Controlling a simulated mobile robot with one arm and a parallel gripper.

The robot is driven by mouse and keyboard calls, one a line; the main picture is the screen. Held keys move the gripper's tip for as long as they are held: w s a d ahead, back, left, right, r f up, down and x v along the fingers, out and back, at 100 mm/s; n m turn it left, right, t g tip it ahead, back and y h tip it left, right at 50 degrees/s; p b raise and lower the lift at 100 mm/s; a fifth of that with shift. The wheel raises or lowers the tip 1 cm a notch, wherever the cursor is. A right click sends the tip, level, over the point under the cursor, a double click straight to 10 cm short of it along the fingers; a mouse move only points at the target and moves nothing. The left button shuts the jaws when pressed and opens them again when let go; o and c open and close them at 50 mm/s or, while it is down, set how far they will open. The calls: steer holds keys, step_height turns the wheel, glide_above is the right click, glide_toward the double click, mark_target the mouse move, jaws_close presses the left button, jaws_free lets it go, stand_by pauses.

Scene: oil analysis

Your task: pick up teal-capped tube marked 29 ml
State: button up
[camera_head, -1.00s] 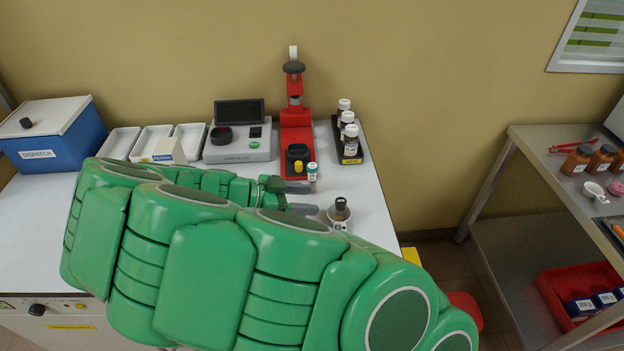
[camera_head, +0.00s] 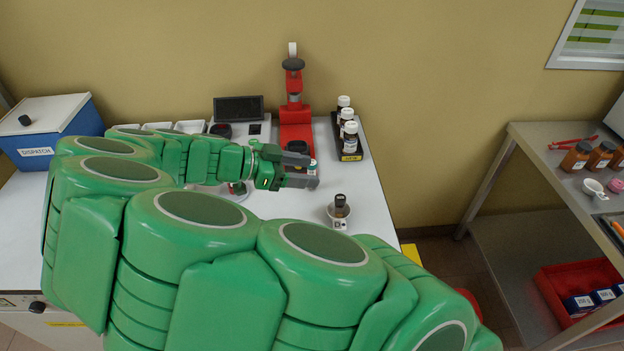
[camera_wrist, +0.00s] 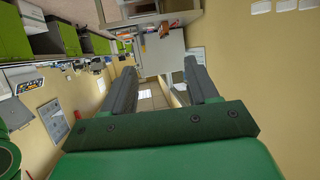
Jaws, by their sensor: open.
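The teal-capped tube (camera_head: 312,167) stands on the white bench in front of the red press. In the head view it is mostly hidden behind my fingers; only a bit of white and teal shows, and its marking cannot be read. My gripper (camera_head: 311,171) is open and points right, its two grey fingers apart in front of or around the tube; I cannot tell which. In the wrist view my gripper (camera_wrist: 160,68) shows spread fingers, with no tube visible between them.
The red press (camera_head: 295,115) stands close behind my gripper. A rack (camera_head: 350,150) of white-capped bottles is to its right. A cup with a dark-topped bottle (camera_head: 340,208) stands nearer the front. A blue dispatch box (camera_head: 50,130) is at the left. Bare bench lies right of the cup.

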step_height(320, 180, down, 5)
steer(key=g+y, duration=0.7)
steer(key=y, duration=0.5)
steer(key=w+d+r+m+t+y, duration=0.1)
steer(key=w+d+r+t+y, duration=0.1)
steer(key=w+d+r+y, duration=0.35)
steer(key=w+d+r+m+t+y, duration=0.1)
steer(key=w+d+r+t+y, duration=0.15)
steer(key=w+y, duration=0.6)
steer(key=shift+g+y, duration=0.25)
steer(key=shift+y, duration=0.15)
steer(key=f, duration=0.4)
steer(key=s+f, duration=0.1)
steer(key=f, duration=0.7)
steer(key=shift+s+d+f, duration=0.15)
steer(key=shift+d+f, duration=0.05)
steer(key=shift+x, duration=3.8)
steer(key=shift+f, duration=0.1)
